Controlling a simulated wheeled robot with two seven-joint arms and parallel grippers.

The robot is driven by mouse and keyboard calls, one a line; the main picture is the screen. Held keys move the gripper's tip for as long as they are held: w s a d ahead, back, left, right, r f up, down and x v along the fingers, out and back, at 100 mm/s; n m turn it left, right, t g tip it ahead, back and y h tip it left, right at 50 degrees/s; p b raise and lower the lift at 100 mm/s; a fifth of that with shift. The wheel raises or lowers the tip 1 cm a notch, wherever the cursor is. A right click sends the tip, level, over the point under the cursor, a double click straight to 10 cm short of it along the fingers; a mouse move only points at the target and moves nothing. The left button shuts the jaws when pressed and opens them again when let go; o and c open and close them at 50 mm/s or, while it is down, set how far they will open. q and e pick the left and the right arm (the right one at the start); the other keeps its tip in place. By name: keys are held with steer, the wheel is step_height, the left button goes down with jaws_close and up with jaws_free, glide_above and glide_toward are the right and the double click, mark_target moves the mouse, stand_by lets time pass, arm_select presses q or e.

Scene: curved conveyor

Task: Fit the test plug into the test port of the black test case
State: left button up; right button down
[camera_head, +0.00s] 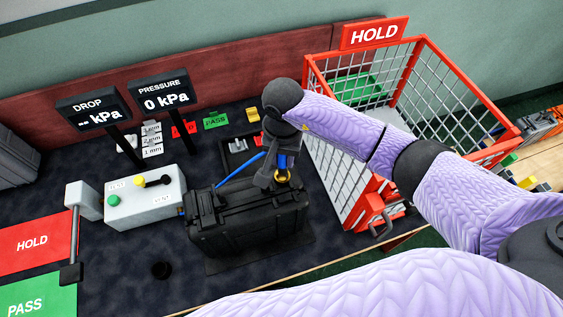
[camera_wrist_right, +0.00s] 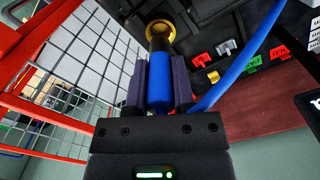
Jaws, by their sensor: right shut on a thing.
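The black test case (camera_head: 248,222) stands closed on the dark bench mat. My right gripper (camera_head: 281,178) is at the case's right end. In the right wrist view it (camera_wrist_right: 159,95) is shut on the blue test plug (camera_wrist_right: 150,82). The plug's dark front end meets the brass ring of the test port (camera_wrist_right: 160,30); I cannot tell how deep it sits. The brass port also shows in the head view (camera_head: 283,176). A blue hose (camera_wrist_right: 232,62) runs from the plug; in the head view it runs left behind the case. My left gripper is not in view.
A red wire HOLD cage (camera_head: 350,185) stands close right of the case. A grey control box (camera_head: 145,200) with a green button and a lever stands left. The pressure display (camera_head: 163,93) reads 0 kPa. Red, green and yellow tags lie behind.

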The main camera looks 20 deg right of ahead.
mark_target(282, 164)
step_height(282, 164, down, 3)
steer(key=shift+w+f, duration=0.1)
steer(key=shift+f, duration=0.05)
steer(key=shift+f+b, duration=0.15)
steer(key=shift+b, duration=0.15)
steer(key=shift+c, duration=2.3)
jaws_free()
steer(key=shift+r+p, duration=0.3)
step_height(282, 164, up, 12)
steer(key=shift+f, duration=0.1)
